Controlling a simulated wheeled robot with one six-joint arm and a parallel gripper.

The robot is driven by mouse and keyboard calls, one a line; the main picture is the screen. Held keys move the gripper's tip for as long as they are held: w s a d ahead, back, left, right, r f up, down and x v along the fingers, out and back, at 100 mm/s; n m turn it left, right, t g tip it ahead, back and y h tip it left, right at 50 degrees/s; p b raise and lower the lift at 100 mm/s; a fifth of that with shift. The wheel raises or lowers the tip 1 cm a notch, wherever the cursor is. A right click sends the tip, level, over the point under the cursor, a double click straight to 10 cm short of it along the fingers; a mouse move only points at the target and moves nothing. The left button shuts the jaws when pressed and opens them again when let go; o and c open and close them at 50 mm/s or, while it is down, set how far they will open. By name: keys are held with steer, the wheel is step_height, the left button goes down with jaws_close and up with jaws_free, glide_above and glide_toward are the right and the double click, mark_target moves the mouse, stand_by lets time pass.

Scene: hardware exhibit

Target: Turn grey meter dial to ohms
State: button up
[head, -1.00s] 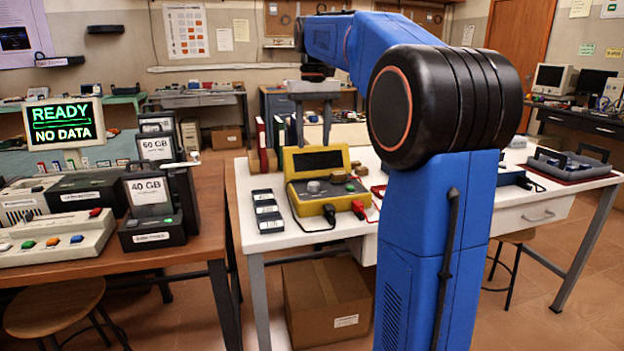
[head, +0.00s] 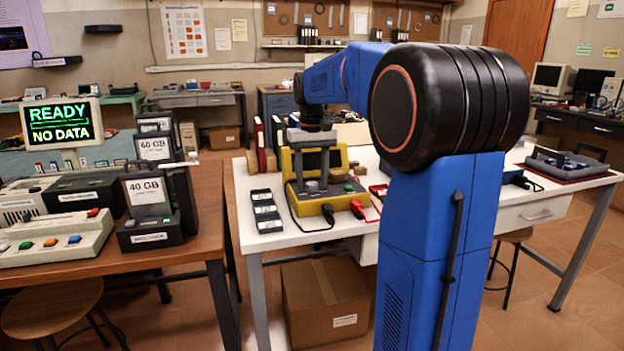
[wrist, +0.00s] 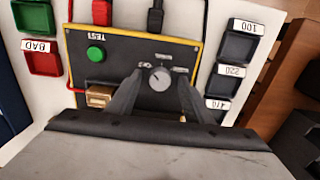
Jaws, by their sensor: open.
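The yellow meter (head: 289,172) with a dark screen stands on the white table. In the wrist view its black face (wrist: 128,50) fills the middle. The grey dial (wrist: 159,78) has a light pointer line and small labels around it, too small to read surely. My gripper (head: 313,187) is down in front of the meter, over its face. In the wrist view my gripper (wrist: 160,76) is open, with one finger on each side of the dial. I cannot tell whether the fingers touch it. In the head view the fingers partly hide the dial.
A green TEST button (wrist: 95,54) and a small tan block (wrist: 99,96) sit beside the dial. Black trays (head: 264,211) stand left of the meter. Red (head: 356,207) and black plugs with leads are at its front. A red BAD tray (wrist: 43,61) is nearby.

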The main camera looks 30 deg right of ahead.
steer(key=c, duration=1.1)
steer(key=shift+o, duration=0.2)
steer(key=shift+m, duration=0.4)
steer(key=m, duration=0.3)
steer(key=shift+m, duration=2.5)
steer(key=o, duration=1.1)
steer(key=shift+c, duration=0.2)
